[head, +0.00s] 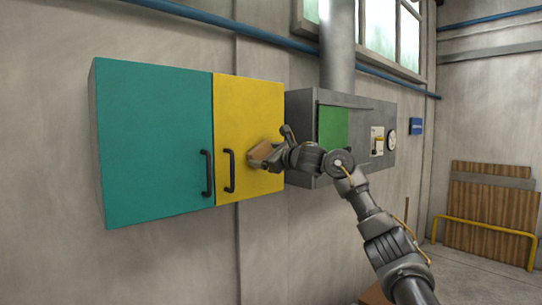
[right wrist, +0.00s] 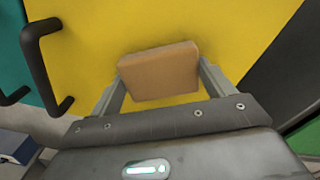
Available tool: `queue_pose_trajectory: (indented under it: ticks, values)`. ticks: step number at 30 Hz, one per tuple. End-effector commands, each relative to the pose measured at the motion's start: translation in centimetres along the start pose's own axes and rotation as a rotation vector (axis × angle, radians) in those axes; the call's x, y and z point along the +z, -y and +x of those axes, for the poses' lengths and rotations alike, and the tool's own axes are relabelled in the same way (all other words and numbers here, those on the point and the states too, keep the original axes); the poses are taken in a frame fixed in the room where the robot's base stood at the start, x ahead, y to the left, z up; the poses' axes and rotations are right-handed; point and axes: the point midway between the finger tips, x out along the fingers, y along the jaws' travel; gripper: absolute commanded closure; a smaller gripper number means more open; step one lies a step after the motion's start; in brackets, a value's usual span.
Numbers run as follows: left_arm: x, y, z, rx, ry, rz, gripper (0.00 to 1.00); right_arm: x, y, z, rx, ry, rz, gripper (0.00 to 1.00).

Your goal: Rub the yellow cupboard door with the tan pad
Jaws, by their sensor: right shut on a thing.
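The yellow cupboard door (head: 248,108) is closed, on the right half of a wall cupboard, with a black handle (head: 229,171) near its left edge. My right gripper (head: 264,155) is shut on the tan pad (head: 260,151) in front of the door's right part, at about handle height. In the right wrist view the tan pad (right wrist: 159,72) sits between the two fingers (right wrist: 160,85), with the yellow door (right wrist: 200,25) behind it. The pad is at or very close to the door; I cannot tell whether it touches. My left gripper is in neither view.
A teal door (head: 155,140) with its own black handle (head: 207,173) is left of the yellow one. Blue pipe (head: 225,22) runs above.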

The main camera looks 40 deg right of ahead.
Motion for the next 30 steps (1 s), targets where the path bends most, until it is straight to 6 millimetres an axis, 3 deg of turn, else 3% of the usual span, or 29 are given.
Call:
queue_pose_trajectory:
  ticks: [30]
  values:
    - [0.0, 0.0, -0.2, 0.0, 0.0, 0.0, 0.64, 2.6, -4.5, 0.0, 0.003, 0.0, 0.0, 0.37]
